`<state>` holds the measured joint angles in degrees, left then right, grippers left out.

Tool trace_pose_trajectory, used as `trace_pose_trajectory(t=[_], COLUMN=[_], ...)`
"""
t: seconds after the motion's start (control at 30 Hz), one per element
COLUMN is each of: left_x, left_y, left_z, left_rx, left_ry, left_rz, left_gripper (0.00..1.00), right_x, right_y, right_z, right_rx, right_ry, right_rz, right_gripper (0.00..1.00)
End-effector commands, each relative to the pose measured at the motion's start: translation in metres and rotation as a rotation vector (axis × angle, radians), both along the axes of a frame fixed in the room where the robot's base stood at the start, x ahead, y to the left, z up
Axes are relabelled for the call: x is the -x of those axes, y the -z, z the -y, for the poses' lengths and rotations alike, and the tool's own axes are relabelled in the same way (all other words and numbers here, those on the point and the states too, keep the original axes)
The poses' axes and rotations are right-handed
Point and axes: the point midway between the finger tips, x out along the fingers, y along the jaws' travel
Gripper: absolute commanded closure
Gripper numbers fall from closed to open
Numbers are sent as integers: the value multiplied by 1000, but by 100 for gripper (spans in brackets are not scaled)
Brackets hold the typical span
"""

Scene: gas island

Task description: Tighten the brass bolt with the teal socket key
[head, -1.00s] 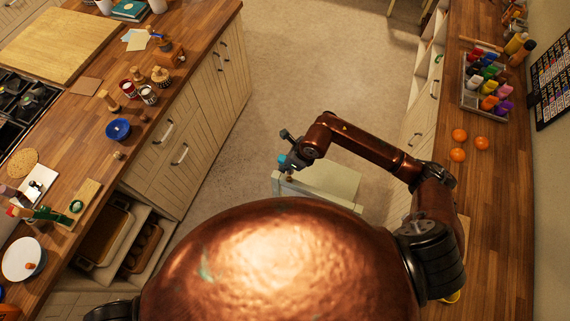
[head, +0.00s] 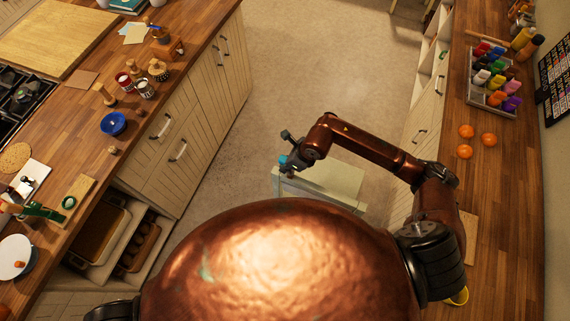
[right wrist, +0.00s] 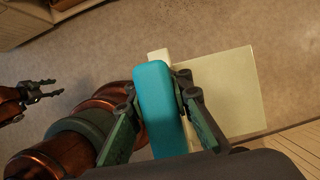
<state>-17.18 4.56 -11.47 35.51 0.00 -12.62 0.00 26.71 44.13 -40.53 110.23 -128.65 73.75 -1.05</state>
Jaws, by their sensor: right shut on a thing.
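My right gripper (head: 288,164) is shut on the teal socket key (head: 288,161), low over the near-left corner of a pale green stand (head: 335,181). In the right wrist view, the key (right wrist: 155,95) is a rounded teal bar between the two fingers of this gripper (right wrist: 157,100). Its far end lies beside the pale stand (right wrist: 225,90). The brass bolt cannot be made out; the key and gripper cover that corner. My left gripper (right wrist: 57,88) shows at the left of the right wrist view, fingers apart and empty.
The right counter (head: 500,210) holds three oranges (head: 465,152) and a bottle tray (head: 492,110). The floor (head: 310,70) beyond the stand is clear.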

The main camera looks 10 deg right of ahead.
Motion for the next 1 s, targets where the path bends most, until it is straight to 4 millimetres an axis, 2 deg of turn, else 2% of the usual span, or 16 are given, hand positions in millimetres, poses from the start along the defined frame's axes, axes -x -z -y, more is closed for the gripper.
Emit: trace_pose_trajectory(t=[1.0], left_x=[0], left_y=[10], left_z=[0], left_rx=[0], left_ry=[0], left_rz=[0], left_gripper=[60], right_x=[0], right_y=[6], right_z=[0], right_rx=[1], right_ry=[-1], right_rz=[1], right_gripper=[100])
